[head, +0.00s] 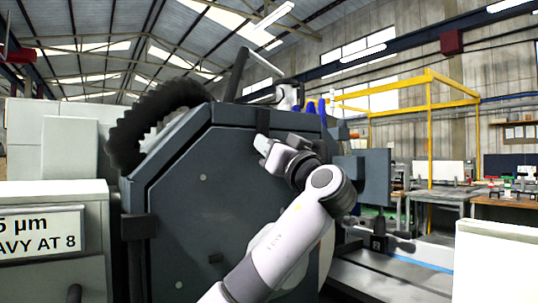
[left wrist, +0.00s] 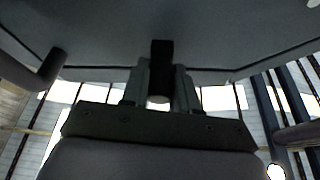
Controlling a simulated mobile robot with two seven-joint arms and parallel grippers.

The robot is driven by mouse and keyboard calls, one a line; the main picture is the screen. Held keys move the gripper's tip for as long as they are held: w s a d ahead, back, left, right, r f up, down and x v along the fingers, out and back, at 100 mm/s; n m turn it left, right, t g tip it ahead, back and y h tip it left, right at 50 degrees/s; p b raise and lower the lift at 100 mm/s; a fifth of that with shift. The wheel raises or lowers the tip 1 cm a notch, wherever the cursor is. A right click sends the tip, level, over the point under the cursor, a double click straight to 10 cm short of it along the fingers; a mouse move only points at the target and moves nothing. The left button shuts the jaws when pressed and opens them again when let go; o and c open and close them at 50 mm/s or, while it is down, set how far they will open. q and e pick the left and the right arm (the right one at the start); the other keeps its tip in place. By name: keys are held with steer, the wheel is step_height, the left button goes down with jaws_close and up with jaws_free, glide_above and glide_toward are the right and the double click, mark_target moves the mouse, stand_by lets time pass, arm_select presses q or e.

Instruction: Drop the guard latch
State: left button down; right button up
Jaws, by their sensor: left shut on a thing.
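The guard (head: 190,215) is a large dark grey faceted cover on the grinder, in the middle of the head view. The guard latch (head: 263,120) is a small black bar at the guard's upper right edge, partly hidden by my gripper. My left gripper (head: 264,144) is at the latch, its arm rising from the bottom of the view. In the left wrist view my left gripper (left wrist: 160,82) has its two fingers on either side of the black latch (left wrist: 161,52), shut on it. The latch's lower end is between the fingers. My right gripper is in neither view.
A black corrugated hose (head: 145,120) arches over the guard's left side. A sign (head: 40,233) is on the pale cabinet at left. A grey panel (head: 375,177) stands close right of my wrist. Workbenches (head: 505,207) are farther off at right.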

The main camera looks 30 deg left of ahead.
arm_select(q)
steer(key=shift+w+d, duration=0.2)
steer(key=shift+w, duration=0.1)
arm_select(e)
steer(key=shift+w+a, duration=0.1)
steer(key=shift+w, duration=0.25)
arm_select(q)
steer(key=c, duration=0.9)
jaws_free()
steer(key=shift+w+f, duration=0.1)
steer(key=shift+w, duration=0.05)
steer(key=shift+n, duration=0.3)
